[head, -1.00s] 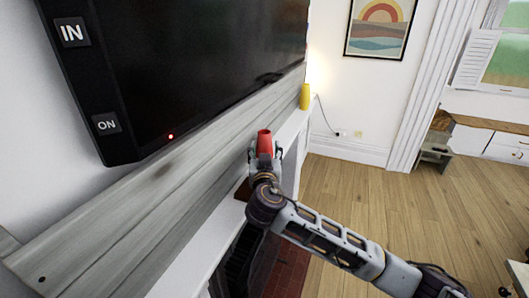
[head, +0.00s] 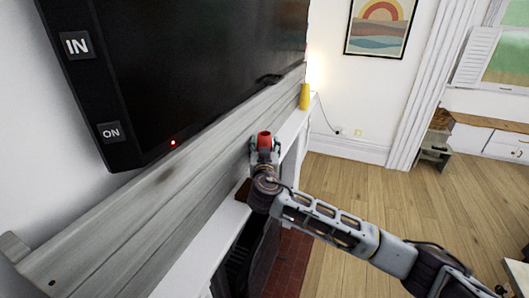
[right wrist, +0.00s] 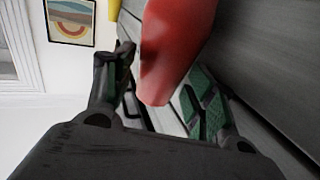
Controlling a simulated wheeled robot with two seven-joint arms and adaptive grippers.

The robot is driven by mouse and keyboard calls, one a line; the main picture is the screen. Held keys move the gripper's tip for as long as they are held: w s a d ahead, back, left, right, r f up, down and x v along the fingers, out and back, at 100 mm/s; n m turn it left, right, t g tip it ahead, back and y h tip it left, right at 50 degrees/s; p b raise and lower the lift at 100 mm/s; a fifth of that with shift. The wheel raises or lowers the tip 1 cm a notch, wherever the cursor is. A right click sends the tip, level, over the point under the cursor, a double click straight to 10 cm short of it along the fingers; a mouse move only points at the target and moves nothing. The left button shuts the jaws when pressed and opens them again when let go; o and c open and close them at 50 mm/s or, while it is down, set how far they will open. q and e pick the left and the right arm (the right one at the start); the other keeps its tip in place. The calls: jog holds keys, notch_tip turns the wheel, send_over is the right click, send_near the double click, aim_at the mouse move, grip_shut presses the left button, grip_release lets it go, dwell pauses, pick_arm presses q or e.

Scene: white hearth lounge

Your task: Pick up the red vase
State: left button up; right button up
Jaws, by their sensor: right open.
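The red vase (head: 264,138) stands on the narrow white mantel shelf (head: 197,262), close to the grey plank wall. My right gripper (head: 266,147) is at the vase, with one finger on each side of it. In the right wrist view the vase (right wrist: 177,45) shows large between the two open fingers (right wrist: 160,75). Gaps show beside it there, and I cannot tell whether either finger touches it. The vase's lower part is hidden by the gripper in the head view. My left gripper is not in view.
A yellow vase (head: 304,97) stands farther along the shelf, near a glowing light. A large black screen (head: 190,70) hangs above the grey planks (head: 130,220). A framed picture (head: 380,28) hangs on the far wall. Open wooden floor (head: 400,200) lies to the right.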

jog(key=shift+w, duration=0.2)
jog(key=shift+c, duration=0.3)
jog(key=c, duration=1)
